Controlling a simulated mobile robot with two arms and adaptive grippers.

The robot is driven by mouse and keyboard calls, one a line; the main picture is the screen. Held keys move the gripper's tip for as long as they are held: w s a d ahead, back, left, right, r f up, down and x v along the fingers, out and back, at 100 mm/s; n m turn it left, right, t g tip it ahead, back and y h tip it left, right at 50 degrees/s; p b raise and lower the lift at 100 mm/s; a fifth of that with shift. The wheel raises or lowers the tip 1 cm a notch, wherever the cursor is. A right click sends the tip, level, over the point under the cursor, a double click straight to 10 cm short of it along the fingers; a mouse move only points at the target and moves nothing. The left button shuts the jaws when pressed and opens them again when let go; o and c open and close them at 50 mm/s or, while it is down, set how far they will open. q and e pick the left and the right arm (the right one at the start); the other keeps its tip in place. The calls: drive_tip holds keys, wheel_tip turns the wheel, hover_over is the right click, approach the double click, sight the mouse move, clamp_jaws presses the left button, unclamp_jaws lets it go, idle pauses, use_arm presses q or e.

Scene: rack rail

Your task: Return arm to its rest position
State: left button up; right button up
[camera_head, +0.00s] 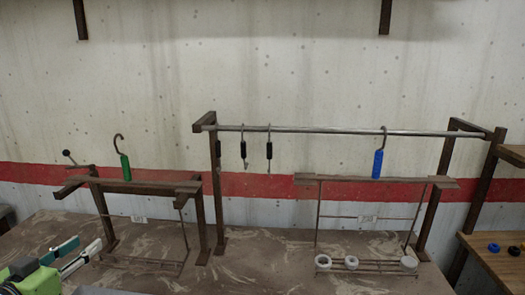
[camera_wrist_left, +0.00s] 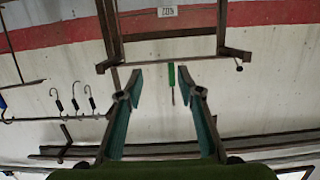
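My left gripper (camera_head: 89,243) is at the lower left of the head view, a green body with two teal fingers spread apart. It is open and empty, and stands in front of and below the left rack (camera_head: 135,187). In the left wrist view, which looks upside down, its fingers (camera_wrist_left: 167,83) also show spread with nothing held. A hook with a green handle (camera_head: 124,166) is upright at the left rack's top bar. In the wrist view the green handle (camera_wrist_left: 171,76) appears between the fingertips, beyond them. My right gripper is not in view.
A metal rail (camera_head: 330,130) on brown posts carries black-handled hooks (camera_head: 243,150) and a blue-handled hook (camera_head: 378,163). Below it, white rings (camera_head: 322,262) sit on a low wire stand. A wooden shelf (camera_head: 500,255) with blue and black rings stands at right. The table's front middle is clear.

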use_arm(q)
drive_tip(key=s+d+f+g, duration=0.2)
drive_tip(key=s+d+f, duration=0.1)
drive_tip(key=f, duration=0.4)
drive_tip(key=s+d+f+g, duration=0.2)
drive_tip(key=s+d+f, duration=0.2)
drive_tip(key=f, duration=0.3)
drive_tip(key=s+d+f+g, duration=0.2)
drive_tip(key=s+d+f, duration=0.1)
drive_tip(key=f, duration=0.4)
drive_tip(key=shift+s+d+f+m, duration=0.2)
drive_tip(key=shift+s+d+m, duration=0.2)
drive_tip(key=shift+s, duration=0.25)
drive_tip(key=s+d+f+g, duration=0.3)
drive_tip(key=s+d+f, duration=0.15)
drive_tip(key=s, duration=0.45)
drive_tip(key=s+d+f+g, duration=0.3)
drive_tip(key=s+d+f, duration=0.15)
drive_tip(key=s, duration=0.45)
drive_tip(key=s+f+g+y+b, duration=0.1)
drive_tip(key=s+f+g, duration=0.15)
drive_tip(key=f, duration=2.65)
drive_tip(key=s+a+f, duration=0.2)
drive_tip(key=s+f, duration=1.3)
drive_tip(key=s, duration=0.1)
drive_tip(key=shift+s+m+b, duration=0.3)
drive_tip(key=shift+s+b, duration=0.1)
drive_tip(key=shift+b, duration=0.05)
